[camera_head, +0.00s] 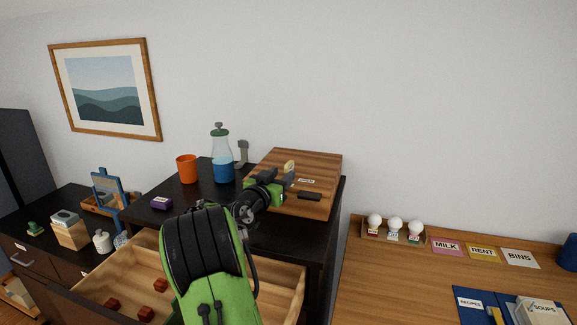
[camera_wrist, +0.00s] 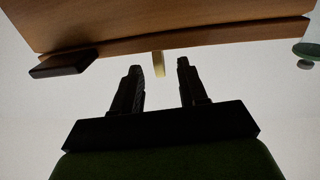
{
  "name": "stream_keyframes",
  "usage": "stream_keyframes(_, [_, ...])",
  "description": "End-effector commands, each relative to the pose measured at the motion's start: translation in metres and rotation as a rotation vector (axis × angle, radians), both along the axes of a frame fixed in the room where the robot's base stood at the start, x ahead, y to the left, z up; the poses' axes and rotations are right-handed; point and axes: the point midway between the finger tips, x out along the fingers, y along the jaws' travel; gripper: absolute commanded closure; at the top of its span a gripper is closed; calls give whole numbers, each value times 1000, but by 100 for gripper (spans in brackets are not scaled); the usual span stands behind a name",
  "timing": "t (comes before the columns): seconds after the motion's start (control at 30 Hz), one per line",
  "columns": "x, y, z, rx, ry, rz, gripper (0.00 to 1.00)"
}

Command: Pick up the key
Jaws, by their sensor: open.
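A small pale yellow piece, likely the key (camera_head: 290,166), shows at the wooden box (camera_head: 318,165) on the dark cabinet. In the wrist view the yellow piece (camera_wrist: 158,62) stands out at the box edge, just beyond and between my fingertips. Its full shape is too small to tell. My gripper (camera_head: 279,177) is at the box front in the head view. In the wrist view my gripper (camera_wrist: 159,72) is open, with a clear gap between its two dark fingers and nothing held.
A dark handle (camera_head: 310,196) sticks out of the box beside my gripper. A blue-filled flask (camera_head: 222,170) and orange cup (camera_head: 187,168) stand to the left. An open drawer (camera_head: 283,287) holding red blocks lies below. A wooden desk (camera_head: 385,285) is at the right.

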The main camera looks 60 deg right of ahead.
Motion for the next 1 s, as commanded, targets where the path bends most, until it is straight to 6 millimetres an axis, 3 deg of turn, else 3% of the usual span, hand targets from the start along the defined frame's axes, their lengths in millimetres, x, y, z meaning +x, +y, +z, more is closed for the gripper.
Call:
stream_keyframes(0.3, [-2, -50, 1, 1, 0, -1, 57])
stream_keyframes(0.57, [0, -59, -1, 2, 0, 2, 57])
stream_keyframes(0.63, [0, -59, -1, 2, 0, 2, 64])
stream_keyframes(0.87, [0, -58, -1, 2, 0, 2, 99])
stream_keyframes(1.0, [0, -58, -1, 1, 0, 2, 100])
